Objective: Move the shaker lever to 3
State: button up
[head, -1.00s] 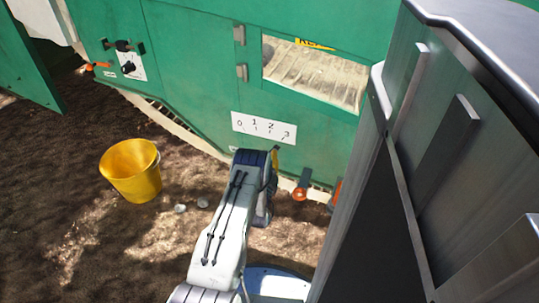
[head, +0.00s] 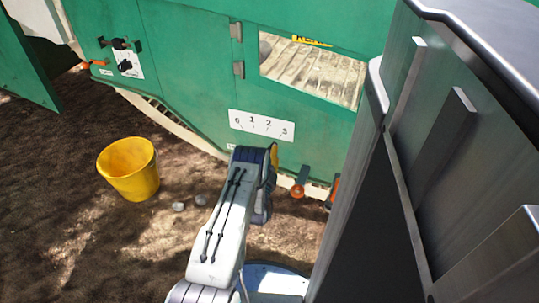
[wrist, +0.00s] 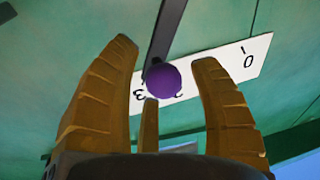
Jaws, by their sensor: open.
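The shaker lever (wrist: 168,28) is a dark bar ending in a purple knob (wrist: 163,80). In the wrist view the knob sits between the spread brown fingers of my gripper (wrist: 165,58), with gaps on both sides. Behind it is the white scale plate (wrist: 215,72), which appears turned over, with 0 at right and 3 at left. The knob covers part of the scale near the 3. In the head view the plate (head: 261,126) reads 0 to 3 on the green machine. My gripper (head: 273,158) is mostly hidden behind my arm there, and so is the lever.
A yellow bucket (head: 129,170) stands on the soil at left. The green machine (head: 190,75) has a window (head: 312,70), a black knob panel (head: 126,64) at upper left, and orange-ended handles (head: 298,190) low at right. Open soil lies in front.

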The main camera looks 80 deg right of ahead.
jog(key=a+f, duration=0.1)
jog(key=a, duration=0.6)
jog(key=shift+w+a, duration=0.2)
jog(key=shift+w, duration=0.05)
dwell(0.7)
